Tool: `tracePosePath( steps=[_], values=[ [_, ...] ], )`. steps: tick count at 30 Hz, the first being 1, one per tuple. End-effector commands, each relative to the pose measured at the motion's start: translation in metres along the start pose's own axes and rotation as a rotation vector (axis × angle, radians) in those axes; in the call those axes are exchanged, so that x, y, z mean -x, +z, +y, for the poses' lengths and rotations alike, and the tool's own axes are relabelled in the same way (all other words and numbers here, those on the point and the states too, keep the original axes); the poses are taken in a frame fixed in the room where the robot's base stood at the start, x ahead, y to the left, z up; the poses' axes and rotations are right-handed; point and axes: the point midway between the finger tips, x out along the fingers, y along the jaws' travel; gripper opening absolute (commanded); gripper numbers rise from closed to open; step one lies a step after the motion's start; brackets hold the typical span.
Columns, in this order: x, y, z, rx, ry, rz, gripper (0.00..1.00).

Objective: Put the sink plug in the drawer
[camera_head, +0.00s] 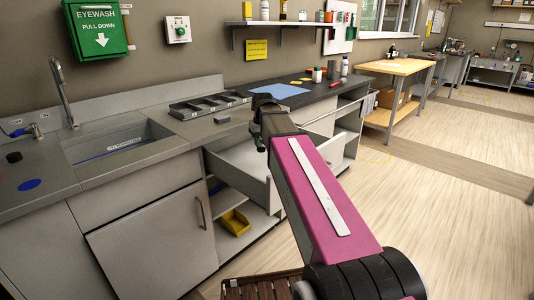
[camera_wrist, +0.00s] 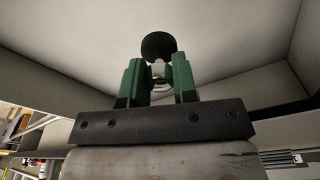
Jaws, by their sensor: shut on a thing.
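The sink plug, a black disc (camera_wrist: 159,46) with a pale metal part below it, is between the green fingers of my gripper (camera_wrist: 159,72) in the wrist view. The fingers are shut on it. The drawer (camera_head: 238,162) is pulled open below the counter in the head view. My gripper (camera_head: 261,146) points down over the drawer, partly hidden by my arm. Pale panels (camera_wrist: 230,35), seemingly the drawer's inside, surround the plug in the wrist view. I cannot tell whether the plug touches the drawer floor.
A grey divided tray (camera_head: 210,104) and a small grey block (camera_head: 222,119) lie on the counter. A yellow bin (camera_head: 235,222) sits on the shelf below the drawer.

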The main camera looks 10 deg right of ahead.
Motion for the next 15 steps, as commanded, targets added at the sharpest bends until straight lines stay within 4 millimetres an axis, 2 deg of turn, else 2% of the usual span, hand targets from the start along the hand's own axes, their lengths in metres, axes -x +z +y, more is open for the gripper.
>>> tracePosePath(
  steps=[3,6,15],
  values=[
    [-0.015,-0.013,0.02,-0.003,0.0,-0.001,0.02],
    [-0.023,-0.019,0.03,-0.001,0.0,-0.001,0.02],
    [-0.038,-0.021,0.037,-0.001,0.0,-0.001,0.02]
  ],
)
